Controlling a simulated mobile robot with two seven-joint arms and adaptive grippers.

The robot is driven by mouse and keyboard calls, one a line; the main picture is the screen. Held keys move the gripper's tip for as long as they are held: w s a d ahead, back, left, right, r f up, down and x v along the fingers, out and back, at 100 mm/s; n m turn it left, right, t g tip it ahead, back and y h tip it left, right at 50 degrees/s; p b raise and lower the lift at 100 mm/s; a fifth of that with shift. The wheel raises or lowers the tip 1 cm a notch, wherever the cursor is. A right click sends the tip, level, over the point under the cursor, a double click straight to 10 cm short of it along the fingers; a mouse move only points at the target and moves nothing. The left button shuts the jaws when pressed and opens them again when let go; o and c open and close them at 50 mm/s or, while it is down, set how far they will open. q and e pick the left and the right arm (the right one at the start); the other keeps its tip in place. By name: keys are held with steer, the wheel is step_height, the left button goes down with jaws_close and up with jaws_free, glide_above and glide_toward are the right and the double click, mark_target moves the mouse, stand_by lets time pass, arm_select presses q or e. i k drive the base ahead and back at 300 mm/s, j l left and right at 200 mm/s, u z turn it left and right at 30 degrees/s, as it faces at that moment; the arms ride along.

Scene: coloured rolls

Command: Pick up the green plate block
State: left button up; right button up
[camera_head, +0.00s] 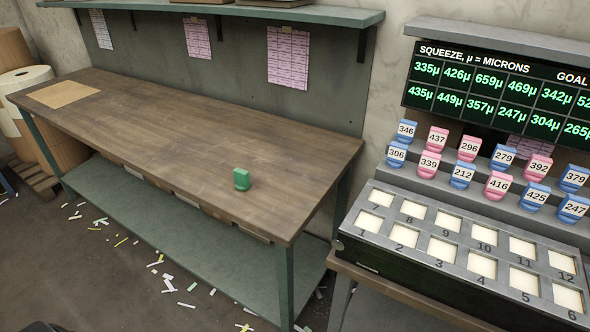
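The green plate block (241,179) stands upright on the brown wooden top of the workbench (180,130), near its front edge and toward its right end. Nothing touches it and nothing covers it. Neither of my grippers shows in the head view.
At the right, a tiered rack holds several blue and pink numbered blocks (498,185) above a panel of numbered pale windows (405,236). A display board (490,90) hangs above. A shelf (230,13) overhangs the bench's back. A cardboard sheet (62,95) lies far left; the bench middle is clear.

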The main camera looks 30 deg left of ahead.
mark_target(242, 179)
steer(key=u, duration=1.2)
steer(key=z, duration=0.45)
steer(key=i+j+z, duration=0.15)
steer(key=j+z, duration=1.6)
